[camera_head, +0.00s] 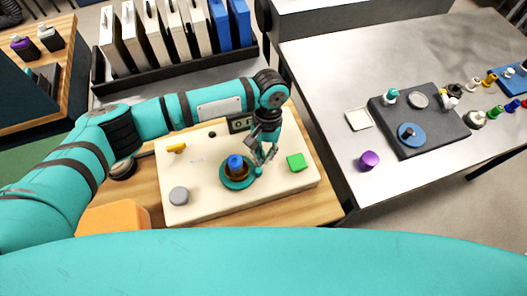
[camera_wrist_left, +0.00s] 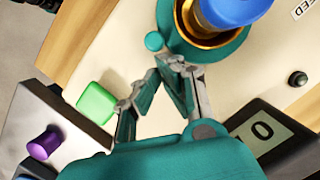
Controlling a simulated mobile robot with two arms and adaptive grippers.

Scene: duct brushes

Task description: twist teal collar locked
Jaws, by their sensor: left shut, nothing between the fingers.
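The teal collar (camera_head: 238,186) sits on a cream panel (camera_head: 215,207), around a brass ring with a blue cylinder (camera_head: 235,162) standing in the middle. A round teal knob sticks out from the collar's edge; the knob also shows in the left wrist view (camera_wrist_left: 154,42). The left wrist view shows part of the collar (camera_wrist_left: 228,47), brass ring and blue cylinder at the top. My left gripper (camera_head: 264,160) is shut and empty. Its fingertips (camera_wrist_left: 170,66) are close beside the knob and collar edge; whether they touch is unclear. My right gripper is not in view.
A black rack (camera_head: 155,77) stands behind. The metal table (camera_head: 310,75) on the right holds small parts.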

